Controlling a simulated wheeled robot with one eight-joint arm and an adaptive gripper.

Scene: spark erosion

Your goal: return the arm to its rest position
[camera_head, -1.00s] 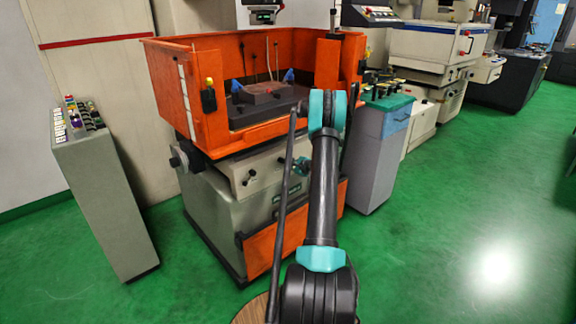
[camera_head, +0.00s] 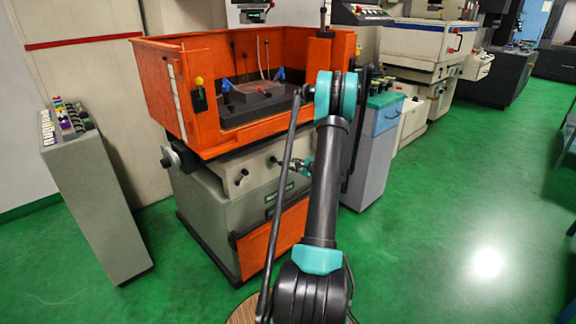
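My arm rises from the bottom centre of the head view, dark grey with teal joints, up to an elbow in front of the orange machine. A thin dark rod of my arm runs along its left side. The part of my arm beyond the elbow is mostly hidden behind it.
The orange-walled spark erosion machine (camera_head: 185,90) stands ahead, with a dark block (camera_head: 252,91) in its tank. A control console (camera_head: 95,195) stands at left. A grey cabinet (camera_head: 368,155) with a teal top is close right of my arm. Green floor (camera_head: 450,215) is clear at right.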

